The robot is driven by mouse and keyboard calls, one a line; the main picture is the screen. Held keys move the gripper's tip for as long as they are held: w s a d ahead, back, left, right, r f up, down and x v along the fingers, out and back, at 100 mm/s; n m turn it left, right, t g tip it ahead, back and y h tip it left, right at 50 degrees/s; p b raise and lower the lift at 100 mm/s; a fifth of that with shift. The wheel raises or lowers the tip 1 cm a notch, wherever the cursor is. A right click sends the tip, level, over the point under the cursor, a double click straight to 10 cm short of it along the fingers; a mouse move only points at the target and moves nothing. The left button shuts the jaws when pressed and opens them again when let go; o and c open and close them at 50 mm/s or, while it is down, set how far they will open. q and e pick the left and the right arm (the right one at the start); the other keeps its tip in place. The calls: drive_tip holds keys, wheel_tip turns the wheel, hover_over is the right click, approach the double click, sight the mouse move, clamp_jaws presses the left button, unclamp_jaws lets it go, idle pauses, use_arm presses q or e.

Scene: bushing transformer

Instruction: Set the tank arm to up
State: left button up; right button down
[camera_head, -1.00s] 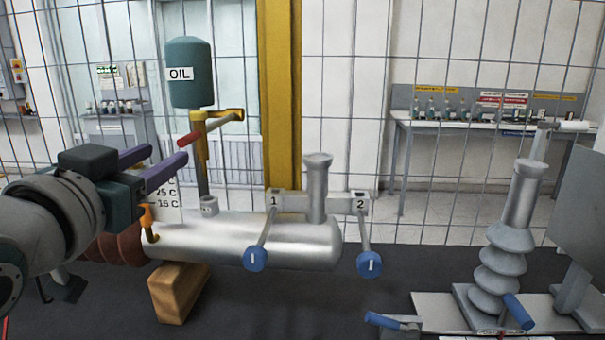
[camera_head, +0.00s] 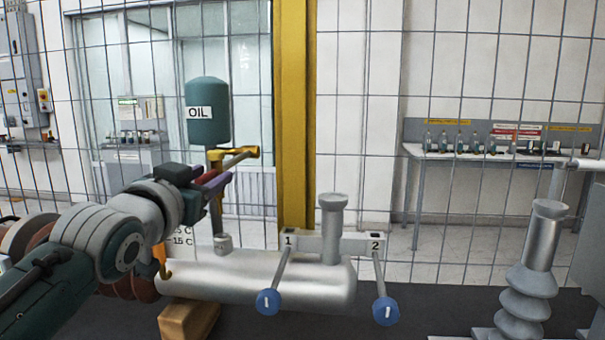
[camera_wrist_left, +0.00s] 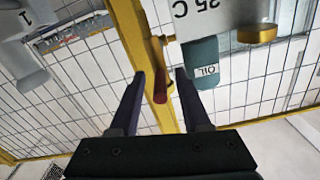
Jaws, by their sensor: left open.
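The green tank marked OIL (camera_head: 207,112) stands on a pipe above the silver cylinder (camera_head: 255,280). Just below the tank is a yellow arm (camera_head: 240,155), whose red handle (camera_head: 208,176) points toward my side. My left gripper (camera_head: 220,178) is open, with its purple fingers at the handle. In the left wrist view the red handle (camera_wrist_left: 160,84) lies between the two open fingers (camera_wrist_left: 160,74), one on each side, with gaps visible. The fingers partly hide the handle in the head view. My right gripper is not in view.
Blue knobs on levers 1 (camera_head: 268,302) and 2 (camera_head: 385,311) hang in front of the cylinder. A yellow post (camera_head: 295,120) and wire fence stand behind. A grey ribbed insulator (camera_head: 525,300) is at the right. A lettered temperature label is partly hidden by my left arm.

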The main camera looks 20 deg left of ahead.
use_arm(q)
drive_tip(key=shift+c, duration=0.3)
clamp_jaws()
idle(1.0)
